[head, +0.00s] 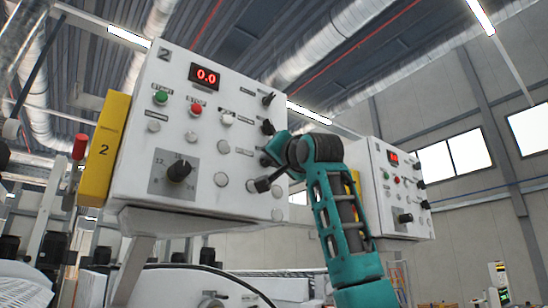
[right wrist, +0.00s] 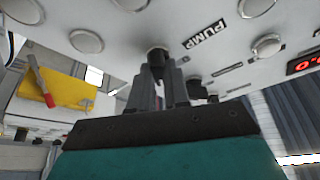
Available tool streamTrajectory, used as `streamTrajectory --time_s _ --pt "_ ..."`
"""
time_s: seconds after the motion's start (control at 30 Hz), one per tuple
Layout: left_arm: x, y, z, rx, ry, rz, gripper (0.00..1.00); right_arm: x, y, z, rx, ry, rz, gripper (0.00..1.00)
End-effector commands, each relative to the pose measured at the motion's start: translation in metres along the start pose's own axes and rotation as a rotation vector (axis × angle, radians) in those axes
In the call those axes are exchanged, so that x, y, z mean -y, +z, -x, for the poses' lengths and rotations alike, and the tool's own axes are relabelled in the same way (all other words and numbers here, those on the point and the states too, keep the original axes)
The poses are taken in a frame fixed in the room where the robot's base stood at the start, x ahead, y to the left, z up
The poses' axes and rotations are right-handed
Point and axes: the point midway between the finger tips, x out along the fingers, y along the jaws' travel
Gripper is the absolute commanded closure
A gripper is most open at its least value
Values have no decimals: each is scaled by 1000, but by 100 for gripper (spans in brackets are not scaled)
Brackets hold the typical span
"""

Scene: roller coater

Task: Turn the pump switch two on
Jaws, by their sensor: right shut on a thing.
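The white control panel marked 2 (head: 215,110) fills the middle left of the head view. Black switches (head: 268,99) run down its right edge. My right gripper (head: 270,158) is at the panel's lower right edge; its wrist partly hides this area in the head view. In the right wrist view, the fingers of my right gripper (right wrist: 158,85) are closed around a black switch (right wrist: 157,56) beside the PUMP label (right wrist: 205,34). Another black switch (right wrist: 197,89) sits nearby. The fingers cover much of the held switch, so its turn angle cannot be told. My left gripper is not in view.
The panel carries a red display (head: 205,75) reading 0.0, a green button (head: 160,97), a red button (head: 196,109), a dial knob (head: 179,171) and several white buttons. A yellow plate (head: 104,148) is on its left side. A second panel (head: 400,190) stands right, behind my arm.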

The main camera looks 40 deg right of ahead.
Motion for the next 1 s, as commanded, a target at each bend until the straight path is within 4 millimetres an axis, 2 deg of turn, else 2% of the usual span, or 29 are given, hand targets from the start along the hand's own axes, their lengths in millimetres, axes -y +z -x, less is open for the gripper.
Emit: streamTrajectory --time_s 0.03,0.07,0.3,0.53,0.67,0.77,1.0 --pt "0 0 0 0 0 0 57 0 0 0 0 0 -4 100" --pt "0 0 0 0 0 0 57 0 0 0 0 0 -4 82" --pt "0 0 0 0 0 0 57 0 0 0 0 -1 -2 59" --pt "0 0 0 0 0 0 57 0 0 0 -1 -1 -1 58" --pt "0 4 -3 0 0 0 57 0 1 8 -2 -3 0 58" --pt "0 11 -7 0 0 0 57 -1 2 22 -3 -3 0 58" --pt "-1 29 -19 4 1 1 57 -1 2 76 -5 -4 -1 58"
